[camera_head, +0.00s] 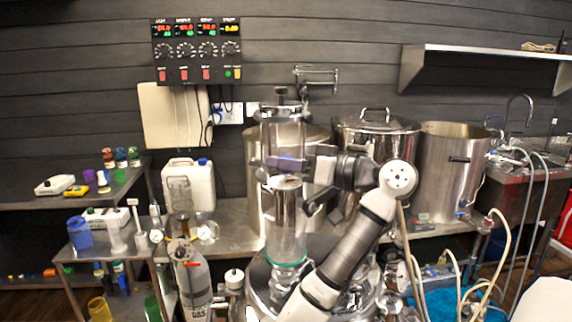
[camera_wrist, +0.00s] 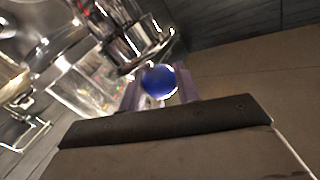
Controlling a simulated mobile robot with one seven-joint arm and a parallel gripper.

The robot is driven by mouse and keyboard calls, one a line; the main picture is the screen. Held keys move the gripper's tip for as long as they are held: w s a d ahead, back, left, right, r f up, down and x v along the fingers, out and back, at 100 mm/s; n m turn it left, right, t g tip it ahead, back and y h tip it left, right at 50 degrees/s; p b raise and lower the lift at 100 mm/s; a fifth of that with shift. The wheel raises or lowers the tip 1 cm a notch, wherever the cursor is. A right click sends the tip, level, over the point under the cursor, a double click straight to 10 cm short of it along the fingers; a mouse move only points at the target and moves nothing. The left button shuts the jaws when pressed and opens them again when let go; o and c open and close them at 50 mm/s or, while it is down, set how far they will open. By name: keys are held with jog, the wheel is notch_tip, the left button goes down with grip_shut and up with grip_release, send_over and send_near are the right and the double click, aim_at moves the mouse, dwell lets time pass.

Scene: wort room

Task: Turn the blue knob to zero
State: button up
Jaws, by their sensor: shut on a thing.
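The blue knob (camera_wrist: 159,81) is a shiny round ball in the middle of the wrist view. My gripper (camera_wrist: 160,92) has its two purple-grey fingers on either side of it, shut on it. In the head view my gripper (camera_head: 288,164) reaches in from the right to the upright glass and metal column, at the band between its upper clear cylinder and lower section. The knob cannot be told apart from the fingers there. No scale or zero mark on the knob can be made out in either view.
The clear upper cylinder (camera_head: 282,133) stands right at my gripper. Large steel pots (camera_head: 450,175) stand behind and to the right of my arm. A white canister (camera_head: 188,186) is to the left. A control panel (camera_head: 197,51) hangs on the wall, and loose hoses (camera_head: 530,200) hang at the right.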

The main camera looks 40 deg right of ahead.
jog(key=n+g+y, duration=0.5)
jog(key=y, duration=0.1)
jog(key=shift+d+f, duration=0.1)
jog(key=shift+n+g+y+p, duration=0.4)
jog(key=shift+n+g+y, duration=0.95)
jog(key=shift+g, duration=0.65)
jog(key=shift+n+g, duration=0.4)
jog(key=shift+n, duration=0.05)
jog(key=o, duration=1)
jog(key=shift+w+a, duration=0.1)
jog(key=shift+a, duration=0.15)
jog(key=shift+c, duration=0.2)
jog(key=shift+m+t+h, duration=0.45)
jog(key=shift+m+t, duration=0.15)
jog(key=shift+t, duration=0.4)
